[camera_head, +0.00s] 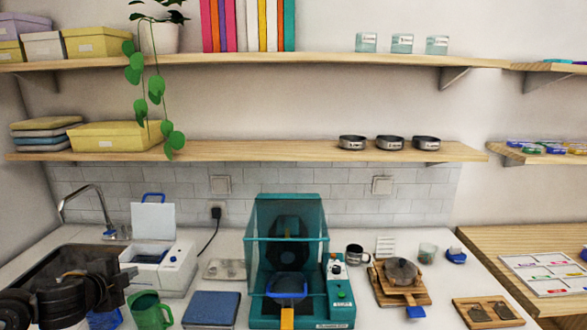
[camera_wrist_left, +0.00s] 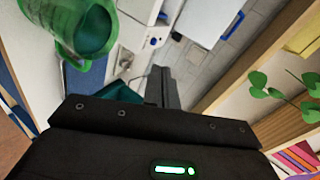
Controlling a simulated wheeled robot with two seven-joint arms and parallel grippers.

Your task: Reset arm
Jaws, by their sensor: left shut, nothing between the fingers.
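My left gripper (camera_head: 120,284) is at the lower left in the camera_head view, in front of the sink and left of the white machine. In the left wrist view its dark fingers (camera_wrist_left: 160,82) are together with nothing between them. A green mug (camera_head: 148,311) stands on the counter just right of and below the gripper. The mug also shows large at the upper left of the left wrist view (camera_wrist_left: 62,25), apart from the fingers. My right gripper is in neither view.
The white machine (camera_head: 178,272) has its lid up. A teal machine (camera_head: 262,312) with a clear hood stands mid-counter, with a blue pad (camera_head: 211,309) left of it. A wooden board (camera_head: 487,313) lies at right. A lower shelf (camera_head: 250,151) runs above, with a trailing plant (camera_head: 155,88).

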